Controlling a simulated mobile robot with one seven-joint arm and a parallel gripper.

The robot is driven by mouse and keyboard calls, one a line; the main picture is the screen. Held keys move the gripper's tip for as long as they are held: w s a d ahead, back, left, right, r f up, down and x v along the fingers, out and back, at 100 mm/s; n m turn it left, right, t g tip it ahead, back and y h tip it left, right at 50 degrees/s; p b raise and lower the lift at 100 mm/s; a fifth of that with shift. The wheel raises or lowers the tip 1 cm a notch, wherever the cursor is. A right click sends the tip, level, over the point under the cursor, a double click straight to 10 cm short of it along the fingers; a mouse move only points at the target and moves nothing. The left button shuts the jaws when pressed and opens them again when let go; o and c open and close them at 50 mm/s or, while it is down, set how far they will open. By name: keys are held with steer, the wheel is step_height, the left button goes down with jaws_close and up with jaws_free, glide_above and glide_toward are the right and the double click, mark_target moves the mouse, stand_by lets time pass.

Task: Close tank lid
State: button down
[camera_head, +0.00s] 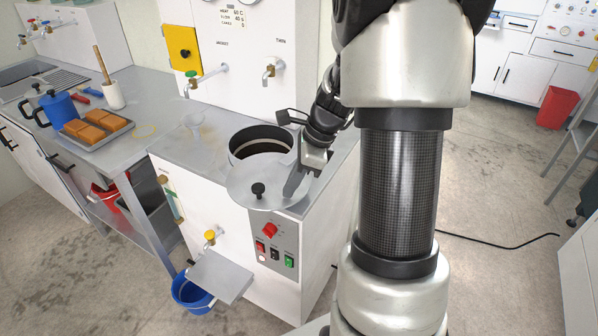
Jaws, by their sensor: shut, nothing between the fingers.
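The tank (236,152) is a round opening with a metal rim in the top of the white machine. Its dark inside shows at the back. The lid (240,192), a flat grey disc with a black knob (258,189), lies forward of the opening, over the machine's front top edge. It covers at most the front part of the opening. My gripper (294,187) is shut and empty. Its fingers point down over the right side of the lid, right of the knob. I cannot tell whether they touch the lid.
Red and green switches (274,250) sit on the machine's front below the lid. Taps (272,68) stick out from the panel behind the tank. A counter (150,110) at the left holds a tray of brown blocks (96,127) and a blue pot (56,108).

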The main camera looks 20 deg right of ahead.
mark_target(266, 199)
steer(key=shift+w+a+r, duration=0.1)
steer(key=shift+w+a, duration=0.2)
steer(key=shift+a, duration=0.3)
steer(key=shift+w+a+r, duration=0.1)
steer(key=shift+w+a, duration=0.15)
steer(key=shift+a, duration=0.3)
steer(key=shift+w+a, duration=0.3)
steer(key=shift+a, duration=0.3)
steer(key=shift+w+a, duration=0.1)
steer(key=shift+a, duration=0.05)
